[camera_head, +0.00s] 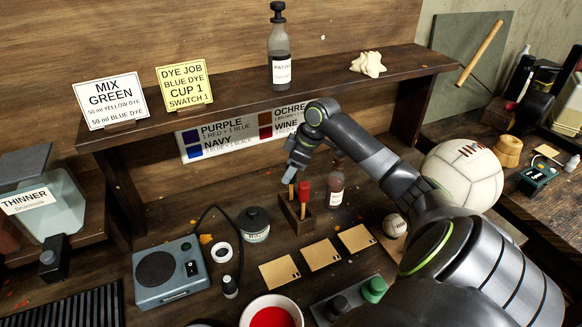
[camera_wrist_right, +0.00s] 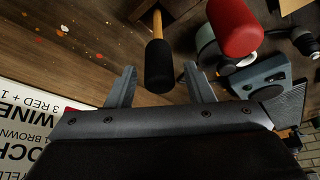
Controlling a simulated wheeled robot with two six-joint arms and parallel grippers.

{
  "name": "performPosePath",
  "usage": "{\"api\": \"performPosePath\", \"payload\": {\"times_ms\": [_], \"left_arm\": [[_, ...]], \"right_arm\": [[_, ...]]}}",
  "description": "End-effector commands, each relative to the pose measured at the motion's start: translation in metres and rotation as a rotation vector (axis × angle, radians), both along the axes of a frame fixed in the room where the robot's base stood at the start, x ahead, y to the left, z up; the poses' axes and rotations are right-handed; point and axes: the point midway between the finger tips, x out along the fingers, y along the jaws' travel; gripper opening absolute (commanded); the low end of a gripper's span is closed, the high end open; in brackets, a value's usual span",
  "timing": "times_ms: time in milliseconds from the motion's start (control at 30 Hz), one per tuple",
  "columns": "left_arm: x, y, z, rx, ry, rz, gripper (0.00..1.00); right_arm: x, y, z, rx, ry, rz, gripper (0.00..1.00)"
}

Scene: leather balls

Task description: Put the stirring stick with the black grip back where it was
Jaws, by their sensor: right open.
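The stirring stick with the black grip (camera_wrist_right: 158,66) stands upright in the wooden holder (camera_head: 296,218); its pale shaft (camera_head: 292,193) shows in the head view. My right gripper (camera_head: 289,177) is just above it, pointing down. In the right wrist view its two fingers are apart, with the black grip in the gap between their tips and nothing clamped. A stick with a red grip (camera_head: 305,188) stands in the same holder, close beside; its red grip also shows in the right wrist view (camera_wrist_right: 235,27). My left gripper is not in view.
A bottle (camera_head: 335,190) stands right of the holder, and a dark jar (camera_head: 253,224) stands left. Leather swatches (camera_head: 320,255), a bowl of red dye (camera_head: 271,317) and a hotplate (camera_head: 170,273) are in front. The shelf (camera_head: 240,107) runs behind.

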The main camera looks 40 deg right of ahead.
Motion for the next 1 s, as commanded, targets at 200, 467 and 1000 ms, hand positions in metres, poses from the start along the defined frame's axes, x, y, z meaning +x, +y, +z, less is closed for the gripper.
{"api": "performPosePath", "payload": {"times_ms": [200,467,1000], "left_arm": [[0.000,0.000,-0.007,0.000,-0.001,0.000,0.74],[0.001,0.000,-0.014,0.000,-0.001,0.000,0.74],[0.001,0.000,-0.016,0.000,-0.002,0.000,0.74]], "right_arm": [[-0.007,-0.007,0.023,-0.005,-0.004,0.000,0.47],[-0.019,-0.015,0.057,-0.004,-0.003,0.000,0.47],[-0.023,-0.016,0.071,0.001,-0.001,0.000,0.47]]}}
